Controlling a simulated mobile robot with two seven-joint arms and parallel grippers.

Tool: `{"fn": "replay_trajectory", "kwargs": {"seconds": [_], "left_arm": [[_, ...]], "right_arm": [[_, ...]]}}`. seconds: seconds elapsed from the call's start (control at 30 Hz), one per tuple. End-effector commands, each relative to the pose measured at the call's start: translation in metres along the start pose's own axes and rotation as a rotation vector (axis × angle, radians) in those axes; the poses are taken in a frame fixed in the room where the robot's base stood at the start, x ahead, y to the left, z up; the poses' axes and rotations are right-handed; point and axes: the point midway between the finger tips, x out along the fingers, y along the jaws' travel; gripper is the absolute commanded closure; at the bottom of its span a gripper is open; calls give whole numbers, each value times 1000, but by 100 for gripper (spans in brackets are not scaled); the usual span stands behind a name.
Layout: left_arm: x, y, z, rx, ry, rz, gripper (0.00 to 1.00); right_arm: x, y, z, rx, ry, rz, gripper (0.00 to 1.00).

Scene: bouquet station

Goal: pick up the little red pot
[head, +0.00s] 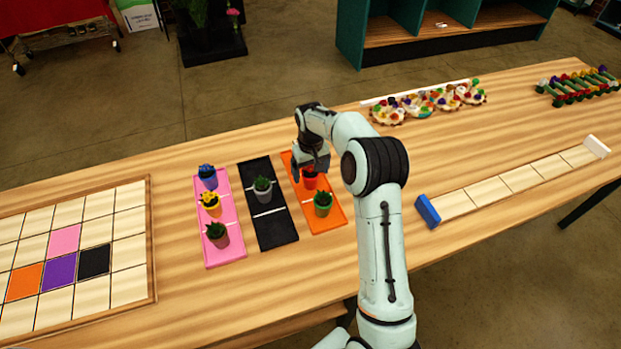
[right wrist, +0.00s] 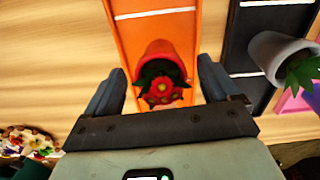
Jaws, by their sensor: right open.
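The little red pot (head: 310,180) stands on the orange tray (head: 330,219), near its far end, partly hidden by my right gripper in the head view. In the right wrist view the red pot (right wrist: 163,54) holds a plant with red flowers. My right gripper (head: 312,163) is directly over it and points down. In the right wrist view the open fingers (right wrist: 163,82) lie on either side of the plant, with a gap on each side. My left gripper is not in view.
A green pot (head: 323,204) shares the orange tray. A black tray (head: 276,233) with a grey pot (head: 262,189) and a pink tray (head: 226,249) with several pots lie to the left. A tiled board (head: 126,290) lies further left.

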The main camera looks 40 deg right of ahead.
Motion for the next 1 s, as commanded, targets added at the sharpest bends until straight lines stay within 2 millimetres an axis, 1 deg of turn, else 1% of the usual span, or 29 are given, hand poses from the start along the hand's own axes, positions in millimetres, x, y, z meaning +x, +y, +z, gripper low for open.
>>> {"fn": "replay_trajectory", "kwargs": {"seconds": [0.1,0.27,0.37,0.4,0.47,0.5,0.83,0.93,1.0], "left_arm": [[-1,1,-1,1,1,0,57],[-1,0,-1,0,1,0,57],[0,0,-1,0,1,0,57],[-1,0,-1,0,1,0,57],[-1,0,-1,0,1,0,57],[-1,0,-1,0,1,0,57],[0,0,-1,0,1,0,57],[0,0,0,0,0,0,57],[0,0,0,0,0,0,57]], "right_arm": [[4,0,-1,0,1,0,11],[4,0,-1,0,1,0,11],[3,0,-1,0,1,0,41],[3,0,-1,0,1,0,54],[3,0,-1,0,1,0,73],[3,0,-1,0,1,0,86],[-1,0,-1,0,4,0,86],[-8,0,-2,0,6,0,86],[-17,0,-2,0,7,0,86]]}}
